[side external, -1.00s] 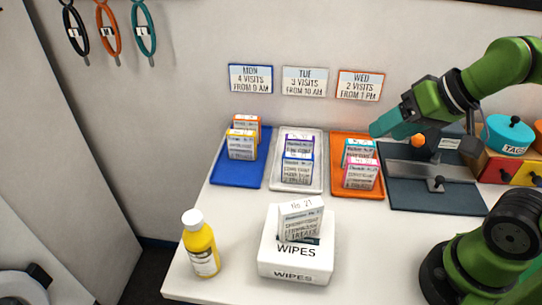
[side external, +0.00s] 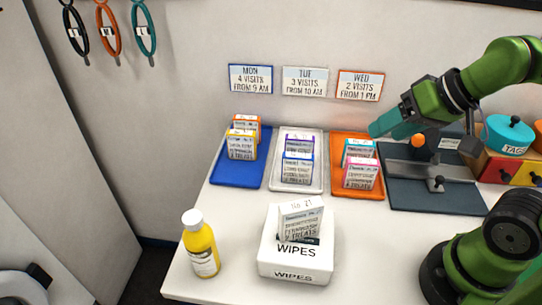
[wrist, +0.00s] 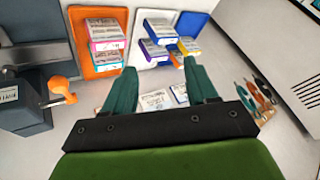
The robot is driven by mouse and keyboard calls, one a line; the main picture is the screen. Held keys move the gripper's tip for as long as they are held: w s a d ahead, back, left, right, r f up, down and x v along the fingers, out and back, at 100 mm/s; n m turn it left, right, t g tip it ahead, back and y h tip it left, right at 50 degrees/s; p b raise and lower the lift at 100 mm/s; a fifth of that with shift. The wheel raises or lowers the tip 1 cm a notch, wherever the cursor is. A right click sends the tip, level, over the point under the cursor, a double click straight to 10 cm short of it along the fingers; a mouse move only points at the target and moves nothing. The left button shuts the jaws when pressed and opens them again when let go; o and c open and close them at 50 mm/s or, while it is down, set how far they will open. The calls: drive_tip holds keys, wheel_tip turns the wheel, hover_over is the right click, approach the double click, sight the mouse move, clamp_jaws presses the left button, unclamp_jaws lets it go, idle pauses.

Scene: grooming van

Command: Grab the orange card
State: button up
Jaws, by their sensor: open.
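The orange card (side external: 245,121) has an orange top band and stands at the back of the blue tray (side external: 229,176), behind a yellow-topped card (side external: 242,146) that hides its lower part. My gripper (side external: 384,126) is raised near the orange tray (side external: 369,192), well to the right of the orange card. In the wrist view its teal fingers (wrist: 160,72) are apart, with nothing held between them.
The white tray (side external: 274,181) and the orange tray hold other cards. A wipes box (side external: 290,266) with a white card on it and a yellow bottle (side external: 201,247) stand in front. A dark clamp stand (side external: 430,195) is at right. Signs hang on the wall behind.

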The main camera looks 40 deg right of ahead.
drive_tip(key=w+d+f+m+g, duration=0.1)
drive_tip(key=w+m+g, duration=0.15)
drive_tip(key=w, duration=0.55)
drive_tip(key=w+f+m+g, duration=0.15)
drive_tip(key=w+m, duration=0.25)
drive_tip(key=w, duration=0.4)
drive_tip(key=m+t+y, duration=0.1)
drive_tip(key=m+y, duration=0.1)
drive_tip(key=m, duration=1.4)
approach(247, 127)
drive_tip(key=shift+m, duration=0.25)
drive_tip(key=x, duration=0.7)
drive_tip(key=d+x, duration=0.1)
drive_tip(key=x, duration=0.3)
drive_tip(key=shift+w+f, duration=0.1)
drive_tip(key=shift+w, duration=0.25)
drive_tip(key=c, duration=1.1)
